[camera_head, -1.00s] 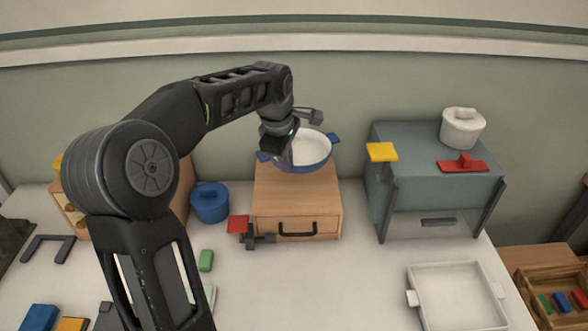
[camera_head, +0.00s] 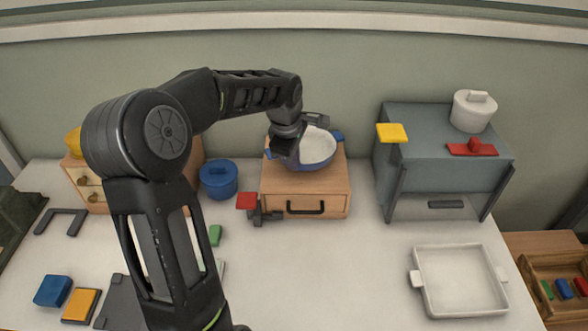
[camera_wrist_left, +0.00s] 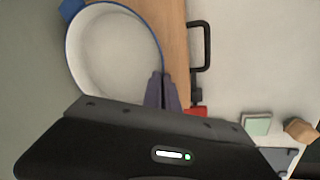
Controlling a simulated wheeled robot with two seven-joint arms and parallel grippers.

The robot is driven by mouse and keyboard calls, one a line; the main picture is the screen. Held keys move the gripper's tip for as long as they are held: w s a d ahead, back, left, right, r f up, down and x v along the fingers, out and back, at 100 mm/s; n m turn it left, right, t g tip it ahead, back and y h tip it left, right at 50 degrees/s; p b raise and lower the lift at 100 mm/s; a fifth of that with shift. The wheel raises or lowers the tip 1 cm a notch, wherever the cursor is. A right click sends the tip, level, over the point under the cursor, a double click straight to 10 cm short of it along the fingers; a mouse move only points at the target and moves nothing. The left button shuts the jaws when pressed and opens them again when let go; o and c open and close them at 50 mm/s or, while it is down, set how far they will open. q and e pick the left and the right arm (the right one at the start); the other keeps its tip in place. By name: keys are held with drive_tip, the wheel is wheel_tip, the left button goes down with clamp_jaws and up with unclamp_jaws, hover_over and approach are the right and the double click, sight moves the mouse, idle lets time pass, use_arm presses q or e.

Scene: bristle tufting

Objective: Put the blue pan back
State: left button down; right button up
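The blue pan (camera_head: 318,160), white inside with blue side handles, is above or on the top of the wooden drawer box (camera_head: 332,184). I cannot tell whether it touches the box. My left gripper (camera_head: 285,150) is at the pan's left edge and partly hides it. In the left wrist view, the fingers (camera_wrist_left: 161,92) are close together over the rim of the pan (camera_wrist_left: 112,50) and look shut on it. My right gripper is not in view.
A blue pot (camera_head: 219,182) stands left of the box. A red-topped dark fixture (camera_head: 256,208) is at its front left. A grey oven (camera_head: 440,160) bears a white pot (camera_head: 473,112). A white tray (camera_head: 460,282) lies front right; the middle table is mostly clear.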

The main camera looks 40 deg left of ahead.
use_arm(q)
drive_tip(key=shift+r, duration=0.1)
drive_tip(key=shift+f+p, duration=0.3)
drive_tip(key=shift+f, duration=1.55)
drive_tip(key=shift+f, duration=0.1)
drive_tip(key=shift+f, duration=0.15)
drive_tip(key=c, duration=1.7)
unclamp_jaws()
drive_tip(key=shift+s+r, duration=0.1)
drive_tip(key=shift+r, duration=0.6)
drive_tip(key=b+v, duration=0.1)
drive_tip(key=v, duration=1)
drive_tip(key=shift+s, duration=0.1)
